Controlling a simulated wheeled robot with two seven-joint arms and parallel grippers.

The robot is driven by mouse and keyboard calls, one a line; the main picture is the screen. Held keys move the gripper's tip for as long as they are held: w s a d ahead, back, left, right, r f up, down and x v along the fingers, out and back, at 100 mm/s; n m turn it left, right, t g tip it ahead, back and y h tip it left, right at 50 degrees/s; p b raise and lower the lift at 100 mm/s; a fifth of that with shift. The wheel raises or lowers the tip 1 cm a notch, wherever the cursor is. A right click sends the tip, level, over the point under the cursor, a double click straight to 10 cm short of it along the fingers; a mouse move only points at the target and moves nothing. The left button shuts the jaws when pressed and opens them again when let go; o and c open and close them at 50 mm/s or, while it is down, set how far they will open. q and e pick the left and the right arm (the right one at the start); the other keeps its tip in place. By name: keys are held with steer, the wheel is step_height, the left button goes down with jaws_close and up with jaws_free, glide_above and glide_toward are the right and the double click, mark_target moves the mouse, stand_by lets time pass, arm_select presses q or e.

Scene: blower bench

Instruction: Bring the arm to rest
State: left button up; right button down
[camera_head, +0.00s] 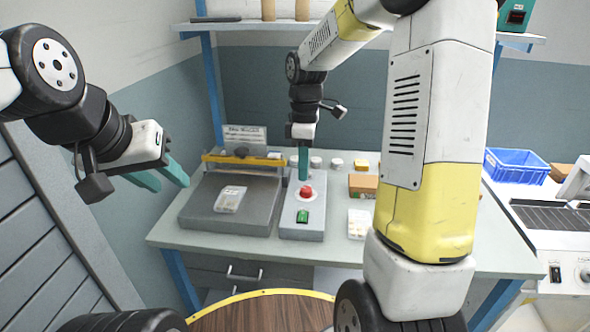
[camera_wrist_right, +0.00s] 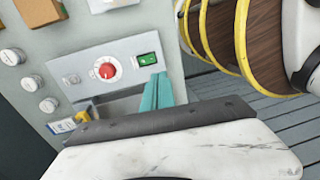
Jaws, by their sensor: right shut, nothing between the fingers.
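My right arm reaches over the bench from the upper right. Its gripper (camera_head: 303,177) points down with its teal fingers together and empty, above the grey control box (camera_head: 288,222). The right wrist view also shows the shut fingers (camera_wrist_right: 157,92), beside the green switch (camera_wrist_right: 149,59) of that box. The red button (camera_head: 306,191) is just below the fingertips in the head view; whether they touch it I cannot tell. My left gripper (camera_head: 172,186) hangs at the left, clear of the bench, its two teal fingers apart and empty.
A sealer-like machine (camera_head: 215,222) with a yellow bar stands left of the control box, a clear packet (camera_head: 230,199) on it. A blue crate (camera_head: 516,166) stands further right. A shelf hangs above.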

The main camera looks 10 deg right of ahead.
steer(key=shift+r, duration=0.1)
steer(key=s+d+r+m+t+y, duration=0.1)
steer(key=s+r+m+t, duration=0.2)
steer(key=s+r+m, duration=0.3)
steer(key=s+r+m+t, duration=0.4)
steer(key=s+r+m, duration=0.2)
steer(key=s, duration=0.6)
steer(key=shift+d+m+t+y, duration=0.3)
steer(key=shift+d+m+y, duration=0.1)
steer(key=shift+m, duration=0.7)
